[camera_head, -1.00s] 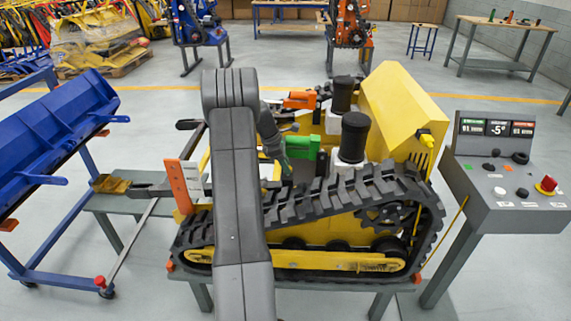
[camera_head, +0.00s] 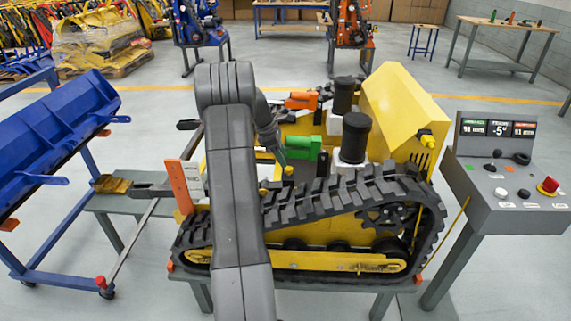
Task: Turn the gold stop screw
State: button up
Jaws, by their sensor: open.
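The yellow tracked carrier (camera_head: 400,105) stands on a low table, seen from its track side. A small gold screw head (camera_head: 288,171) shows behind the near track, just below a green block (camera_head: 302,146). I take it for the gold stop screw. My gripper (camera_head: 282,158) points down at the end of my grey arm, just above and slightly left of this head. It looks empty. The jaws are small here, and I cannot tell whether they touch the screw. A second small gold piece (camera_head: 263,188) shows lower left, beside my arm.
The near rubber track (camera_head: 335,195) lies in front. A control console (camera_head: 505,185) stands right, a blue frame (camera_head: 55,130) left. My arm hides part of the carrier.

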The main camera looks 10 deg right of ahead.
jog(key=v, duration=0.9)
jog(key=shift+r, duration=0.25)
